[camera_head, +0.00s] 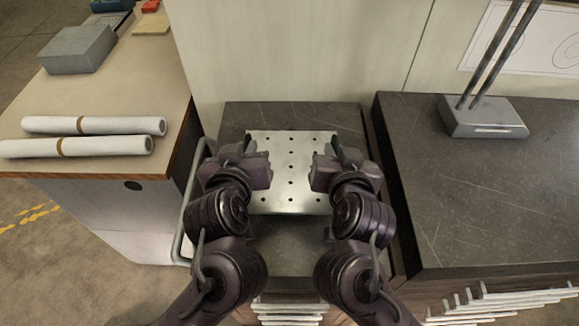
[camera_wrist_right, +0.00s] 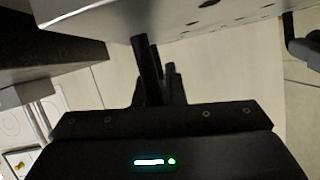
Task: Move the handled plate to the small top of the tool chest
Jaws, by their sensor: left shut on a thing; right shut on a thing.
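The handled plate (camera_head: 290,190) is a pale metal plate with rows of dark holes, seen in the head view over the small dark top of the tool chest (camera_head: 285,115). My left gripper (camera_head: 245,163) is shut at the plate's left side, and my right gripper (camera_head: 334,163) is shut at its right side. The handles are hidden by the grippers. In the right wrist view the plate's holed face (camera_wrist_right: 200,12) crosses the top, with a dark bar (camera_wrist_right: 147,65) by the fingers. I cannot tell whether the plate touches the top.
To the right is a larger, dark chest top (camera_head: 490,190) bearing a grey stand with two rods (camera_head: 485,117). To the left, a bench (camera_head: 105,90) holds two white rolls (camera_head: 95,125) and a grey block (camera_head: 77,48). A wall stands behind. A side rail (camera_head: 184,215) runs along the chest's left.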

